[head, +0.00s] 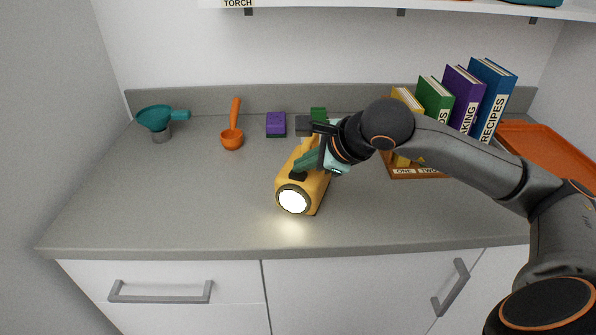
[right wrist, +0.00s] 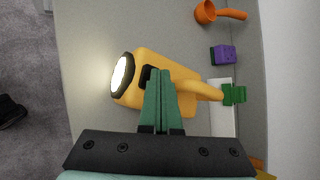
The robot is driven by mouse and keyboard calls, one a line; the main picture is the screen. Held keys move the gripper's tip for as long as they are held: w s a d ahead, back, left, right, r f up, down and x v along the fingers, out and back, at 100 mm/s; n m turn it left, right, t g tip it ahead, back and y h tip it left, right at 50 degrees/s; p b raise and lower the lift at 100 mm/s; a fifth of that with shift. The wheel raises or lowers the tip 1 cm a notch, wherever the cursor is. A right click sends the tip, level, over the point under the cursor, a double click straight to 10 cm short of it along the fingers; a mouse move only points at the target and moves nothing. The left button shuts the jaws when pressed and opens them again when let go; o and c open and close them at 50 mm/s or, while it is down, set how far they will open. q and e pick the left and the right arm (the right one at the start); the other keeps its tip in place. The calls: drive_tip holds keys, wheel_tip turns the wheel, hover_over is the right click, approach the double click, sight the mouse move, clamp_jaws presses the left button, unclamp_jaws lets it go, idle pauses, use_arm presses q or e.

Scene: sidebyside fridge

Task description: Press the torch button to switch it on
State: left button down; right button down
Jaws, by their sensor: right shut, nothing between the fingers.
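The yellow torch (head: 313,193) lies on the grey counter with its lens toward the front edge. Its lens glows white and throws light on the counter. It also shows in the right wrist view (right wrist: 142,62). My right gripper (head: 303,168) is shut and empty, with its green fingertips at the dark button on top of the torch. In the right wrist view the shut fingertips (right wrist: 157,75) cover part of the button (right wrist: 147,74); I cannot tell whether they press it. My left gripper is not in view.
Several books (head: 462,92) stand at the right, near an orange tray (head: 550,150). The counter's front left is clear.

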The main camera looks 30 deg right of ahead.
sight(304, 176)
drive_tip(key=shift+r, duration=0.35)
drive_tip(key=shift+r, duration=0.15)
drive_tip(key=shift+r+p, duration=2.1)
drive_tip(key=shift+r, duration=0.85)
drive_tip(key=shift+f, duration=0.1)
